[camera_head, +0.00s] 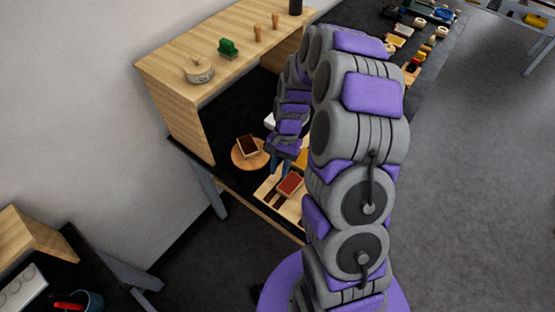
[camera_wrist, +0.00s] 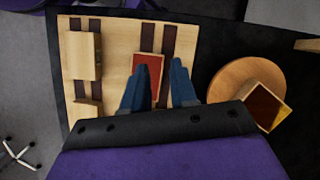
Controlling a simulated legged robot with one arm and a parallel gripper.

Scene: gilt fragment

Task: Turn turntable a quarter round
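The turntable, a round light-wood disc (camera_head: 236,155), lies on the dark table under the shelf. It also shows at the right of the wrist view (camera_wrist: 232,78). A small open wooden box with a dark inside (camera_head: 248,147) stands on it, and shows near the disc's edge in the wrist view (camera_wrist: 267,107). My gripper (camera_wrist: 158,88) is open, its two blue fingers apart. It is to the side of the turntable and appears not to touch it. In the head view the gripper (camera_head: 281,164) is partly hidden by my arm.
A slatted wooden board (camera_wrist: 112,58) lies beside the turntable, with a red-topped block (camera_wrist: 147,72) beyond my fingers and wooden blocks (camera_wrist: 80,55). A wooden shelf (camera_head: 225,45) bearing a pot (camera_head: 199,72) and a green object (camera_head: 228,47) stands over the table's back.

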